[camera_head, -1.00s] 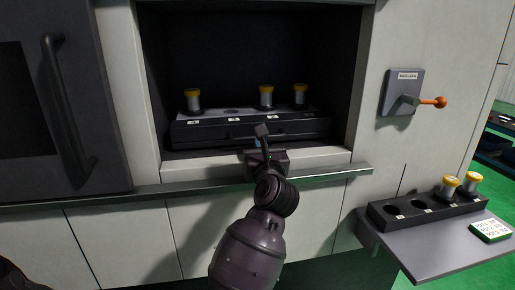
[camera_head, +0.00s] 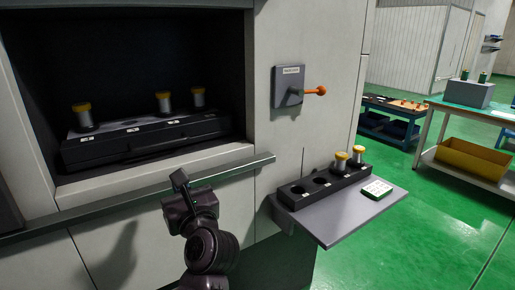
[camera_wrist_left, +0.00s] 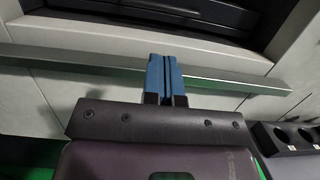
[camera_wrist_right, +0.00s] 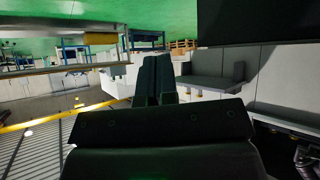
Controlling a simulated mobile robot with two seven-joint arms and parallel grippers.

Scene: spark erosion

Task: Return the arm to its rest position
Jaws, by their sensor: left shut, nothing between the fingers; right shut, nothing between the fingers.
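My left arm rises from the bottom of the head view. Its gripper (camera_head: 180,180) is in front of the machine, by the metal rail (camera_head: 150,192) below the chamber opening. In the left wrist view its blue fingers (camera_wrist_left: 165,75) are together and empty, with the rail behind them. My right gripper is outside the head view. In the right wrist view its dark fingers (camera_wrist_right: 155,75) are together and empty, pointing towards the room.
The open chamber holds a dark rack (camera_head: 150,142) with several yellow-capped cylinders. A lever switch (camera_head: 290,86) is on the wall. A side shelf (camera_head: 335,226) carries a holder (camera_head: 318,187) with two yellow-capped cylinders and a card (camera_head: 377,189). Green floor (camera_head: 440,225) is free at right.

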